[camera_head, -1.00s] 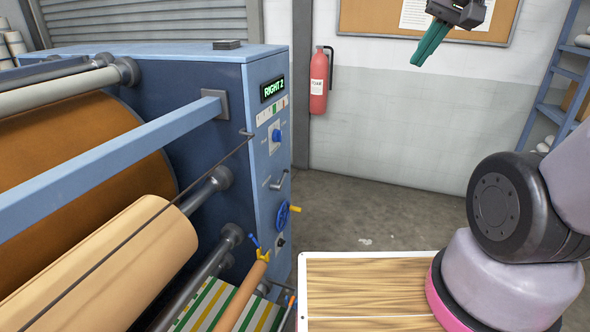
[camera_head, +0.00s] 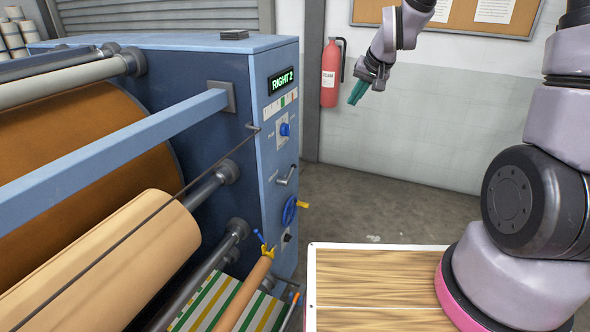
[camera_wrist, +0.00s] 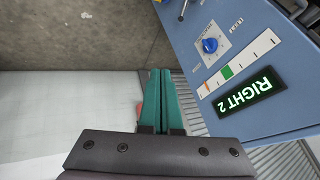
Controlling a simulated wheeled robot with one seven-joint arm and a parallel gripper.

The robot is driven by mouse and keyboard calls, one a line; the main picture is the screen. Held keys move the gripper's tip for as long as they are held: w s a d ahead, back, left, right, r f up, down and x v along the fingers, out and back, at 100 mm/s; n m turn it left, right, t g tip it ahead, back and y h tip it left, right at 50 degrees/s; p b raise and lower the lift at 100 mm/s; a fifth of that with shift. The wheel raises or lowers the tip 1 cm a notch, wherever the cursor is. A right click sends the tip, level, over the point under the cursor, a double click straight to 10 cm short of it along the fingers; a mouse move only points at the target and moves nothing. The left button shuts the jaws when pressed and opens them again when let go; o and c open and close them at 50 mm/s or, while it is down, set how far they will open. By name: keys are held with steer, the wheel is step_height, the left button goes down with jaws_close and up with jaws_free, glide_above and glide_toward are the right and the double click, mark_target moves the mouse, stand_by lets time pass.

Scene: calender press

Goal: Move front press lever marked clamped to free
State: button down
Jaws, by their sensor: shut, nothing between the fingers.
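The press (camera_head: 225,75) stands at left with a blue end panel. A metal lever handle (camera_head: 287,178) is on that panel, below a blue knob (camera_head: 285,129) and above a blue handwheel (camera_head: 289,210) with a yellow grip. A small blue lever (camera_head: 259,238) stands by a yellow bracket low at the front. No "clamped" or "free" marking is readable, so I cannot tell which lever is the front press lever. My gripper (camera_head: 354,101), with green fingers, is shut and empty, right of the panel and apart from it. In the wrist view its fingers (camera_wrist: 160,72) are together.
The panel's "RIGHT 2" display (camera_wrist: 250,92) shows upside down in the wrist view. A red fire extinguisher (camera_head: 330,75) hangs on the back wall. My wood-topped deck (camera_head: 375,280) is at front. Bare floor (camera_head: 365,205) lies between press and wall.

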steer(key=w+a+f, duration=0.3)
steer(key=a+f, duration=0.2)
steer(key=f, duration=0.5)
steer(key=w+a+f+y, duration=0.1)
steer(key=w+a+f, duration=0.3)
steer(key=f, duration=0.6)
steer(key=w+a+f+m+y, duration=0.1)
steer(key=w+a+f, duration=0.3)
steer(key=a+f, duration=0.4)
step_height(320, 180, down, 3)
steer(key=shift+w+f, duration=0.1)
steer(key=shift+w, duration=0.1)
steer(key=shift+a, duration=0.1)
steer(key=shift+w+d+f, duration=0.2)
steer(key=shift+w+f, duration=0.25)
steer(key=shift+f, duration=0.25)
